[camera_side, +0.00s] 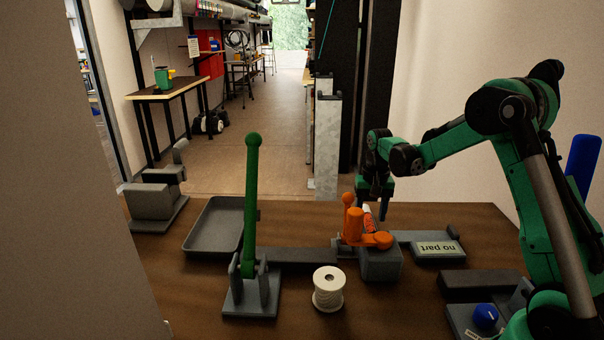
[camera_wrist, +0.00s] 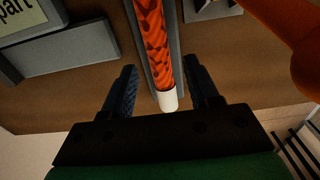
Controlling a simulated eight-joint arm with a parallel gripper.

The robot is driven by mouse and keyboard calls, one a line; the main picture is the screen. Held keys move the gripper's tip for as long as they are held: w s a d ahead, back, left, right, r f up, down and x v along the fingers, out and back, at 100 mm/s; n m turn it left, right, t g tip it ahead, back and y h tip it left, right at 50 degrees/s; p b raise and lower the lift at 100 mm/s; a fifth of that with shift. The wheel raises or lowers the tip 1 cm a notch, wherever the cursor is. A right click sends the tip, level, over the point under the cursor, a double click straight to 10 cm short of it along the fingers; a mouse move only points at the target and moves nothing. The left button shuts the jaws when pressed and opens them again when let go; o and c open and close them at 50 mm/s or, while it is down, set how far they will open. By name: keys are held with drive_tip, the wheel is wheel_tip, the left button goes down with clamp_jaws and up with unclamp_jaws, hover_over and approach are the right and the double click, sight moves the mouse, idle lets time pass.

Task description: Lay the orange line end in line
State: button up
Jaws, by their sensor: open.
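The orange line end (camera_wrist: 155,40) is a rope with dark red flecks and a white tip (camera_wrist: 168,100). In the wrist view it lies lengthwise between the walls of a narrow grey channel (camera_wrist: 138,50), the tip towards me. My gripper (camera_wrist: 159,66) is open, one finger on either side of the line and channel, with gaps beside them. In the side view my gripper (camera_side: 376,205) points down just behind an orange lever clamp (camera_side: 354,226) on a grey block (camera_side: 381,266). A small orange and white piece of the line (camera_side: 368,217) shows there, partly hidden by the clamp.
A green upright lever (camera_side: 251,200) stands on a grey base. A white spool (camera_side: 328,291) stands in front of the clamp, and an empty grey tray (camera_side: 213,225) lies at left. A "no part" plate (camera_side: 438,249) is right of the clamp. Bare wood shows at front centre.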

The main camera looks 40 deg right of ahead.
drive_tip(key=shift+r, duration=3.05)
drive_tip(key=a+r+n+t, duration=0.35)
drive_tip(key=a+r, duration=0.25)
drive_tip(key=a, duration=0.3)
drive_tip(key=s+a+f+n+t, duration=0.1)
drive_tip(key=s+a+n+t, duration=0.2)
drive_tip(key=s+a+n, duration=0.2)
drive_tip(key=s+a, duration=0.3)
drive_tip(key=a, duration=0.1)
drive_tip(key=shift+s+a+f+t, duration=0.3)
drive_tip(key=shift+a+f+t, duration=0.05)
